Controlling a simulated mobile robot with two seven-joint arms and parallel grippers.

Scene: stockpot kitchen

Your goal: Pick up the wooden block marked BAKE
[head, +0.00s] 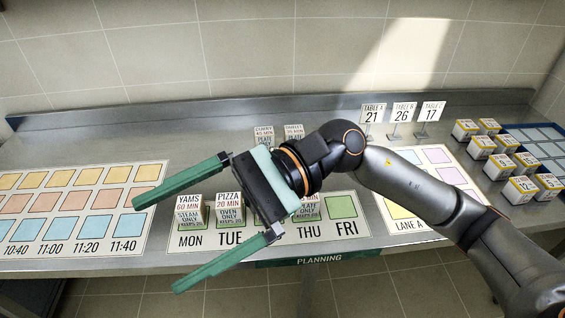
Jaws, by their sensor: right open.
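No block with a readable BAKE mark shows in the head view. On the planning board (265,240), a block marked YAMS (188,211) stands on MON and one marked PIZZA (230,207) on TUE. A partly hidden block (308,205) stands on THU behind my right gripper. Two more blocks, a left one (263,136) and a right one (293,134), stand farther back with small print. My right gripper (155,247) is open and empty, its green fingers spread to the left over the board's left part. My left gripper is out of view.
A board of coloured time squares (150,208) lies at the left. Table signs (403,112) stand at the back. A lane board (437,155) lies under my right arm. Several small numbered blocks (482,146) and a blue tray (517,127) are at the right. FRI's green square (341,206) is bare.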

